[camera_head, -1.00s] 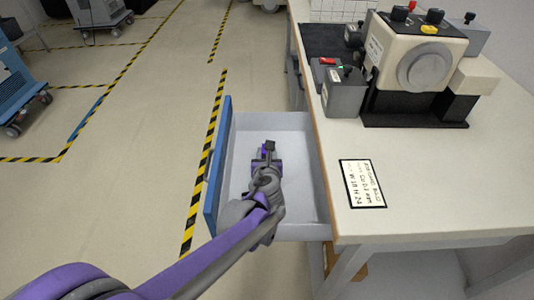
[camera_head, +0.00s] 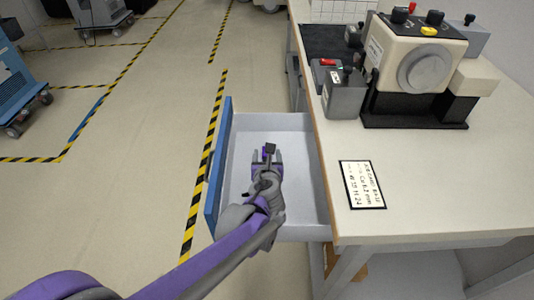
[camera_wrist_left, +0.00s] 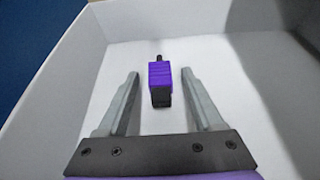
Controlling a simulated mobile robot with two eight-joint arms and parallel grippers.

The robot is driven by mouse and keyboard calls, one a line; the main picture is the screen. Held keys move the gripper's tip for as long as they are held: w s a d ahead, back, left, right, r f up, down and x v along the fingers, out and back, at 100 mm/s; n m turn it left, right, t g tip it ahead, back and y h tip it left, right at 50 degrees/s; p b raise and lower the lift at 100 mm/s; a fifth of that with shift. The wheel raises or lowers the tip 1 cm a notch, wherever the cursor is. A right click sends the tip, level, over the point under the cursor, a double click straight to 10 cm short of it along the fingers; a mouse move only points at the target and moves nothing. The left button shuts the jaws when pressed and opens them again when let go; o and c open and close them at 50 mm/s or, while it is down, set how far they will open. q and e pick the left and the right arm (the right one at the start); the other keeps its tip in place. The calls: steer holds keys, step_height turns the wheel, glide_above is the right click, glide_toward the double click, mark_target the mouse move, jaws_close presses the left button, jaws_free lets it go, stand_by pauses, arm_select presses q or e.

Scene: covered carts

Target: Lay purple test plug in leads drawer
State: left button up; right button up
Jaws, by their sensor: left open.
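The purple test plug (camera_wrist_left: 160,79) has a purple body with a black tip and a black end. In the left wrist view it lies on the white floor of the open leads drawer (camera_wrist_left: 72,72). My left gripper (camera_wrist_left: 160,98) is open, with one finger on each side of the plug and a gap to both. In the head view the drawer (camera_head: 300,180), with its blue front, is pulled out from the bench. My left gripper (camera_head: 268,158) is inside it, and the plug is hard to make out there. My right gripper is not in view.
The bench top (camera_head: 440,170) has a printed card (camera_head: 362,184) near its left edge. A cream and black device (camera_head: 422,65) and grey boxes (camera_head: 345,93) stand farther back. The floor left of the drawer, with striped tape, is clear.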

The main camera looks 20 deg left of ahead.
arm_select(q)
steer(key=p+v, duration=0.2)
steer(key=v, duration=0.8)
steer(key=shift+s+d, duration=0.15)
steer(key=shift+s, duration=0.25)
steer(key=shift+r+p, duration=0.1)
steer(key=shift+p, duration=0.2)
